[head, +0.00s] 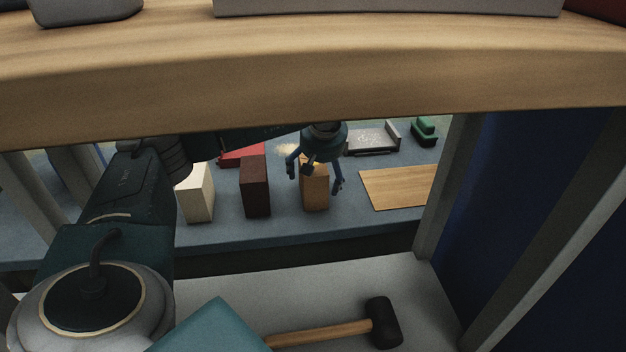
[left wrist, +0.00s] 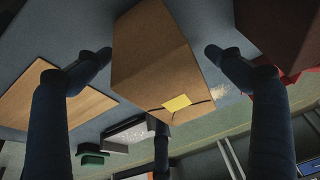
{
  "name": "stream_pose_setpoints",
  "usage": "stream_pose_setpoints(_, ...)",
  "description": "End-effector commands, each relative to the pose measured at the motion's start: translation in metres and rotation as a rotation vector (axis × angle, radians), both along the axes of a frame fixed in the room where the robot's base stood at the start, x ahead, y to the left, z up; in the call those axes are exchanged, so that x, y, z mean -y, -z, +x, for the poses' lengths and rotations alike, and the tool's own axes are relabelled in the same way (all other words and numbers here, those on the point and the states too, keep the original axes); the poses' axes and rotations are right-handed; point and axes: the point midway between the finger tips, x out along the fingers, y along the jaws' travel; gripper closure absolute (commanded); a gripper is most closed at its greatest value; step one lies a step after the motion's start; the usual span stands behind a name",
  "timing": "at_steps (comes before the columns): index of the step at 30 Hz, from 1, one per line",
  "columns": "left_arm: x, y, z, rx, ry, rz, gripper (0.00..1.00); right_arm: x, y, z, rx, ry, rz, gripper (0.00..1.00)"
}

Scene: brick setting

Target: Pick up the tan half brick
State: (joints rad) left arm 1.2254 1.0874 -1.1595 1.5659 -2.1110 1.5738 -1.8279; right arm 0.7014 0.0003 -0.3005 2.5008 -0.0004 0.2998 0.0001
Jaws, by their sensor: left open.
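The tan half brick (head: 315,190) stands upright on the blue-grey work surface in the head view. It fills the middle of the left wrist view (left wrist: 155,55), with a yellow patch (left wrist: 177,103) on one face. My left gripper (head: 316,184) is over it, pointing down, with its fingers spread on either side. In the left wrist view the fingers (left wrist: 160,55) show open on both sides of the brick, with gaps between them and its faces. My right gripper is in neither view.
A dark red brick (head: 255,187) and a cream brick (head: 195,193) stand to the left. A wooden board (head: 397,188) lies to the right. A wooden shelf (head: 300,85) crosses above my arm. A mallet (head: 383,322) lies on the lower shelf.

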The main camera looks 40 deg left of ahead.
Motion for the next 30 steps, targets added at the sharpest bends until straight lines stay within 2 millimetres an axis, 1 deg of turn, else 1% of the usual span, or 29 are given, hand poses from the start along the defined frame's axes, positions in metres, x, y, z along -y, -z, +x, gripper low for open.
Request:
stream_pose_setpoints(9,-0.0001,0.0028,-0.0003,-0.001,0.000,0.000,0.07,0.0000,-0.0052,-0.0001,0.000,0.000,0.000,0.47)
stream_pose_setpoints(17,0.0000,0.0036,-0.0002,-0.001,0.000,0.001,0.07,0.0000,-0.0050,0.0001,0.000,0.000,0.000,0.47)
stream_pose_setpoints(18,0.0000,0.0036,-0.0002,-0.001,0.000,0.001,0.09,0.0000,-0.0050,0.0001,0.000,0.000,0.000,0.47)
stream_pose_setpoints(20,0.0000,0.0036,-0.0002,-0.001,0.000,0.001,0.21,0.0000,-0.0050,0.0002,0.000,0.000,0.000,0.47)
stream_pose_setpoints(21,0.0000,0.0036,-0.0002,-0.001,0.000,0.001,0.29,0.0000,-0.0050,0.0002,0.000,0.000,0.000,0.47)
stream_pose_setpoints(23,0.0000,0.0036,-0.0002,-0.001,0.000,0.001,0.41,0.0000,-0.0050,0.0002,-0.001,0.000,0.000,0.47)
stream_pose_setpoints(24,-0.0001,0.0036,-0.0002,-0.001,0.000,0.001,0.49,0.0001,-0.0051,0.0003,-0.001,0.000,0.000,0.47)
stream_pose_setpoints(26,-0.0001,0.0036,-0.0002,-0.001,0.000,0.001,0.61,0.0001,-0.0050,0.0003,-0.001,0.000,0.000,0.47)
stream_pose_setpoints(28,-0.0002,0.0036,-0.0003,-0.001,0.000,0.001,0.75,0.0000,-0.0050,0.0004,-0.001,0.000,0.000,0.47)
stream_pose_setpoints(29,-0.0002,0.0036,-0.0003,-0.001,0.000,0.001,0.80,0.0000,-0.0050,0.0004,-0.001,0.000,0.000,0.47)
stream_pose_setpoints(30,-0.0005,0.0018,0.0006,0.003,-0.001,0.002,0.80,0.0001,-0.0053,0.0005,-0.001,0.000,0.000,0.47)
